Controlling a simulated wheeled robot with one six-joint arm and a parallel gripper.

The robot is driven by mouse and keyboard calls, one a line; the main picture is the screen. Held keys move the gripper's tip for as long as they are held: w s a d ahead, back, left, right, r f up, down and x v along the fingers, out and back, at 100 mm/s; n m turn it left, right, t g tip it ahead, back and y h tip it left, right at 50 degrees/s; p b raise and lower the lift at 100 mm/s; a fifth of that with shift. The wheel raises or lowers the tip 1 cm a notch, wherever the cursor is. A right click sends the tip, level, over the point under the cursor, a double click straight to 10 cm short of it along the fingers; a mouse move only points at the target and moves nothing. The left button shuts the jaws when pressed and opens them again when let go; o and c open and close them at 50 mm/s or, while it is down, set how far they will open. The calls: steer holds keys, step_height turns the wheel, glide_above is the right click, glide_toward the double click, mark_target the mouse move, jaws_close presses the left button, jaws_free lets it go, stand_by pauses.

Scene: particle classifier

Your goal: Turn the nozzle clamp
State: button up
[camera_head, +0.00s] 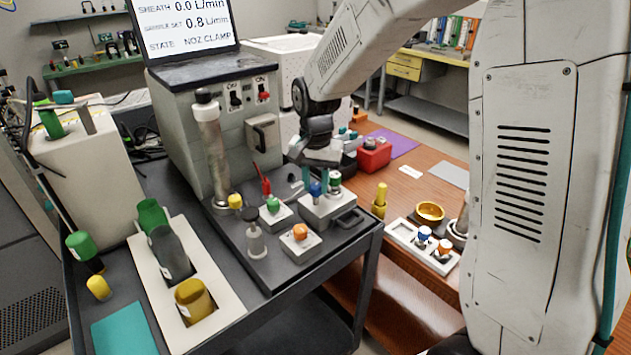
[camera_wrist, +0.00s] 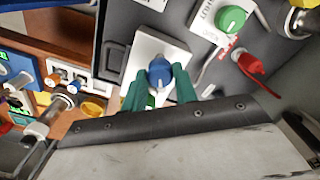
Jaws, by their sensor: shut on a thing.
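A blue knob (camera_head: 315,190) with a pale pointer mark stands on a light block (camera_head: 330,211) at the right side of the dark cart top. My gripper (camera_head: 315,182) has its teal fingers on either side of this knob and is shut on it. The wrist view shows the blue knob (camera_wrist: 159,74) between the two teal fingertips (camera_wrist: 160,84). No label naming it the nozzle clamp is readable. The screen (camera_head: 185,25) above the grey instrument reads "STATE NOZ CLAMP", with sheath at 0.0 L/min.
A green knob (camera_head: 273,204), an orange knob (camera_head: 300,231) and a red lever (camera_head: 265,186) stand close by. A tall metal cylinder (camera_head: 211,150) rises behind to the left. A wooden table (camera_head: 400,275) with a gold dish (camera_head: 429,212) lies to the right.

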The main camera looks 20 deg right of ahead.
mark_target(316, 185)
steer(key=m, duration=0.5)
steer(key=shift+m, duration=0.3)
stand_by(0.4)
steer(key=o, duration=1)
steer(key=shift+r, duration=0.1)
step_height(316, 185, up, 8)
steer(key=shift+f, duration=0.15)
